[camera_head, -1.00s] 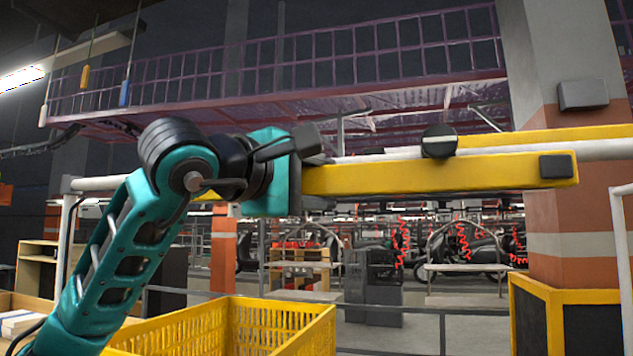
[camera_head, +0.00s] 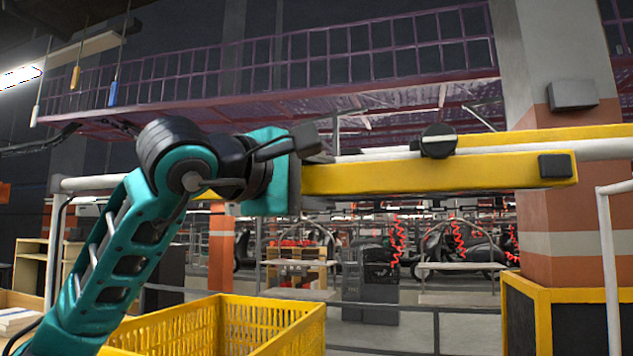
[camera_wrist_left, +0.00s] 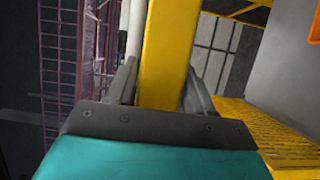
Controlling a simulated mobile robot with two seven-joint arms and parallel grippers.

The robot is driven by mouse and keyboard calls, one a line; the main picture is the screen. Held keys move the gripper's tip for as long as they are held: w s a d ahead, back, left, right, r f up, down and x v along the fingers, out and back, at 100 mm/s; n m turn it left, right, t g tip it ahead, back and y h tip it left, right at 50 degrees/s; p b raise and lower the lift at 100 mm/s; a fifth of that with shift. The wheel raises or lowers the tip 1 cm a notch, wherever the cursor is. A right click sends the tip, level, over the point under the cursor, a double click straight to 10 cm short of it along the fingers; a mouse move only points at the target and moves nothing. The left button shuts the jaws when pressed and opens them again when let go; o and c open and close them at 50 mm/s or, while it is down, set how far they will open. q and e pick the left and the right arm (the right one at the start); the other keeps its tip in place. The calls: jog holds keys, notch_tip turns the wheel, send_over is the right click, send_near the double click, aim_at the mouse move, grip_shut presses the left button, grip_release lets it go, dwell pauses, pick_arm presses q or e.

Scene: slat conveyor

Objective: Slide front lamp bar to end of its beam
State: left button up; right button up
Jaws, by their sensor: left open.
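The front lamp bar appears to be the long yellow bar (camera_head: 430,175) with a black end cap (camera_head: 557,165). It lies level, in front of a white rail (camera_head: 600,149), seemingly its beam. A black round fitting (camera_head: 438,140) sits at its upper edge. My left gripper (camera_head: 308,150) is at the bar's left part. In the left wrist view, the open fingers (camera_wrist_left: 160,92) stand on either side of the yellow bar (camera_wrist_left: 165,45); contact cannot be told. The bar's left end is hidden by the gripper. My right gripper is not in view.
A white post (camera_head: 608,250) stands at the right, beside an orange and grey pillar (camera_head: 560,245). A second yellow beam (camera_head: 560,134) runs behind. A yellow crate (camera_head: 270,325) is below my left arm. Scooters and shelves stand far back.

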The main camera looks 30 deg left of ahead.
pick_arm(q)
jog(key=shift+o, duration=1.3)
jog(key=s+a+b, duration=0.1)
jog(key=s+a, duration=0.1)
jog(key=s, duration=1)
jog(key=shift+s, duration=0.4)
